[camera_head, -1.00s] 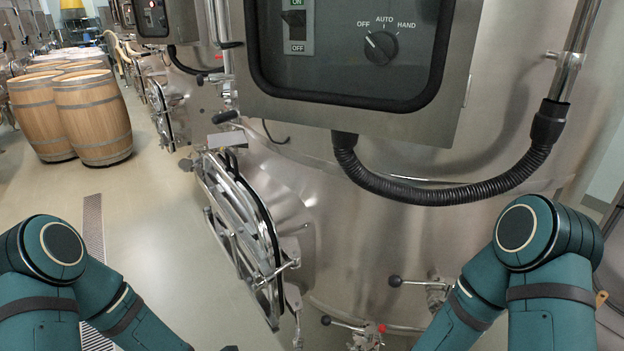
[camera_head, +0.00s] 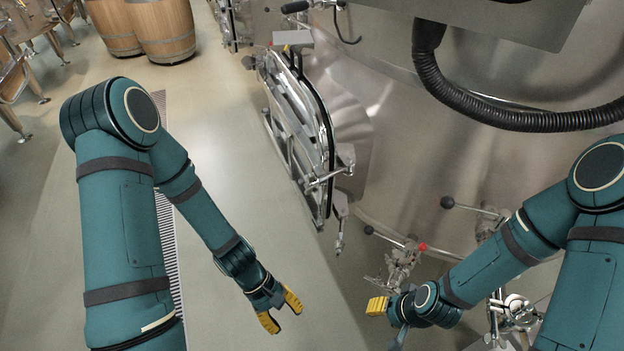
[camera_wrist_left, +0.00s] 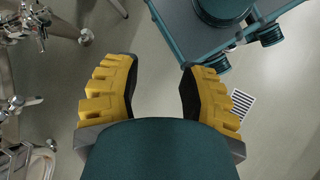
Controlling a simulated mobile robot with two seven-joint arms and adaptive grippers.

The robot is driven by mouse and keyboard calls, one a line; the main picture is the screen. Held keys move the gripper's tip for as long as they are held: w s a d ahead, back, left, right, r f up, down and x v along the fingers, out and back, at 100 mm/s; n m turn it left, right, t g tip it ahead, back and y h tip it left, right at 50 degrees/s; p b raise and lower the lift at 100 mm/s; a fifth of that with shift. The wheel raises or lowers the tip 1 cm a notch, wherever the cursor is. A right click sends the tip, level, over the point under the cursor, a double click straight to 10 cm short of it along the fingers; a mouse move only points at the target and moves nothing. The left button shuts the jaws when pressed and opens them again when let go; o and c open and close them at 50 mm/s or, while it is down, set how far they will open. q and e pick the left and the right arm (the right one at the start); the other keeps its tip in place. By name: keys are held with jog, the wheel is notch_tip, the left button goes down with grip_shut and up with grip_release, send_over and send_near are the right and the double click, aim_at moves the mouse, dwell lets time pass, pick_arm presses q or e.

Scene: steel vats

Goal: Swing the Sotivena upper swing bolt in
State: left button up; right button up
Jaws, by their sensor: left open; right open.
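The vat's door (camera_head: 285,125), an oval hatch with a steel frame and dark seal, stands swung out from the vat at the middle of the head view. Black-knobbed hardware (camera_head: 248,62) sits at its upper left edge, and a steel bolt-like part (camera_head: 340,232) hangs at its lower right. I cannot tell for certain which part is the upper swing bolt. My left gripper (camera_head: 281,311) is open and empty, below the door and apart from it; its yellow fingers also show spread in the left wrist view (camera_wrist_left: 160,68). My right gripper (camera_head: 378,306) is open, below the vat's valves.
The steel vat (camera_head: 385,110) fills the right side, with a black corrugated hose (camera_head: 470,100) and a valve with a red knob (camera_head: 405,255) low down. Wooden barrels (camera_head: 165,28) stand at the back left. The floor left of the door is clear.

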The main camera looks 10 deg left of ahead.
pick_arm(q)
jog(key=w+r+n+t+h, duration=0.2)
jog(key=w+r+n+h, duration=0.1)
jog(key=r+n+h, duration=0.15)
jog(key=n+t+h, duration=0.2)
jog(key=n+t, duration=0.9)
jog(key=t, duration=0.3)
send_near(308, 185)
jog(key=x, duration=1.1)
jog(key=shift+f, duration=0.1)
jog(key=shift+a, duration=0.1)
grip_shut()
